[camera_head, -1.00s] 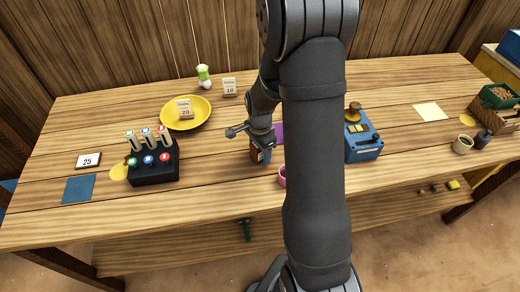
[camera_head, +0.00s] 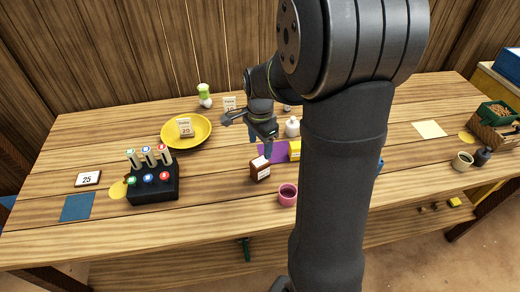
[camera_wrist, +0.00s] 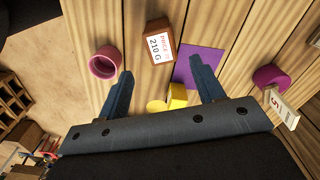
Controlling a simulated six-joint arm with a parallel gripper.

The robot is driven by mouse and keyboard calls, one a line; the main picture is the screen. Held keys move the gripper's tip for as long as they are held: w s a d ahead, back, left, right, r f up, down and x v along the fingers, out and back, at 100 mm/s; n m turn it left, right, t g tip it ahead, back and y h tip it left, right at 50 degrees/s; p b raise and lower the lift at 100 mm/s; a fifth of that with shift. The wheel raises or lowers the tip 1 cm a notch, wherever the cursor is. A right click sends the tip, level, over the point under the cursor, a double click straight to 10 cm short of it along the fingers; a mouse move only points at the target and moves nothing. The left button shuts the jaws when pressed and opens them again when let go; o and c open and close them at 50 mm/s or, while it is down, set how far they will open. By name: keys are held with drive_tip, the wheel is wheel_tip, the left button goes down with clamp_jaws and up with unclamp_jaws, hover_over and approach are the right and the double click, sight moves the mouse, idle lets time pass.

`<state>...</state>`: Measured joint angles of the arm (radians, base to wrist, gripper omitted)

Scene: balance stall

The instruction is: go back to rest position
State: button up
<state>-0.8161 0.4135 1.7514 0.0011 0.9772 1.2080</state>
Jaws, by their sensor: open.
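My gripper (camera_head: 262,140) is above the middle of the wooden table, with its fingers pointing down. In the wrist view my gripper (camera_wrist: 160,88) has its two fingers wide apart with nothing held between them. A brown block with a white label (camera_head: 260,169) stands on the table just below and in front of the gripper. In the wrist view the brown block (camera_wrist: 158,30) reads "210 G" and lies beyond the fingertips, apart from them. My arm hides part of the table's right middle.
A pink cup (camera_head: 288,194), a purple mat (camera_head: 270,152), a yellow block (camera_head: 295,150) and a white bottle (camera_head: 292,127) are close by. A black rack (camera_head: 153,182) and yellow plate (camera_head: 200,139) stand left. A blue mat (camera_head: 77,207) lies at far left.

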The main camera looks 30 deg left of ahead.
sight(260, 162)
idle(0.3)
wheel_tip(260, 162, down, 12)
drive_tip(key=shift+f, duration=0.1)
drive_tip(key=shift+w+a+r, duration=0.1)
drive_tip(key=shift+r, duration=1.6)
